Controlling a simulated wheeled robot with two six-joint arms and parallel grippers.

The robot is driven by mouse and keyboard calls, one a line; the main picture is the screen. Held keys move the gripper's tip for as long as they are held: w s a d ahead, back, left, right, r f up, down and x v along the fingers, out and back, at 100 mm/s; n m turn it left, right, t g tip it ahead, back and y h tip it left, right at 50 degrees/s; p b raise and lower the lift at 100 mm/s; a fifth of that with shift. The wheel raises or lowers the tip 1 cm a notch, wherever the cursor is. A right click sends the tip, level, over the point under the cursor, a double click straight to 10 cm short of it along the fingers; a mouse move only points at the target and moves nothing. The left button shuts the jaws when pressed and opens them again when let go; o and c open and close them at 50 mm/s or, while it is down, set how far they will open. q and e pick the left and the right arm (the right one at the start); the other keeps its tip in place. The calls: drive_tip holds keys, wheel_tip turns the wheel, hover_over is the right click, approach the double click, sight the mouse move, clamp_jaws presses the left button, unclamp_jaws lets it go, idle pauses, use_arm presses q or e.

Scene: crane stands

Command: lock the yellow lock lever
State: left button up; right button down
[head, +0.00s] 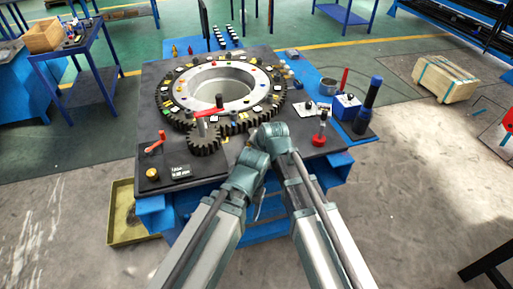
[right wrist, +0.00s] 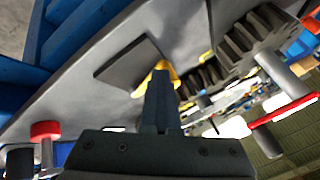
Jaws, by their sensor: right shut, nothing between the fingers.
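In the right wrist view, a yellow part (right wrist: 143,88), seemingly the lock lever, sits beside a dark rectangular plate on the grey table top. My right gripper (right wrist: 161,74) is shut and empty. Its fingers overlap the yellow part in the picture and hide its middle; I cannot tell whether they touch it or which way the lever is turned. In the head view, my arm links cover the front middle of the table, and the yellow lever and the fingertips are hidden behind them. I cannot make out my left gripper.
A large gear ring (head: 176,105) lies on the table with a small pinion (head: 204,143) in front, under a red handle (head: 208,112). A red lever (head: 155,143) stands at the left.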

drive_tip(key=shift+w+a+r, duration=0.1)
drive_tip(key=shift+w+a, duration=0.05)
drive_tip(key=shift+a, duration=0.2)
drive_tip(key=shift+r, duration=0.1)
drive_tip(key=shift+s+d+r+p, duration=0.1)
drive_tip(key=shift+s+r+p, duration=0.15)
drive_tip(key=shift+r+p, duration=0.35)
drive_tip(key=p+v, duration=0.8)
drive_tip(key=v, duration=0.2)
drive_tip(key=shift+s+d, duration=0.4)
drive_tip(key=shift+d, duration=0.05)
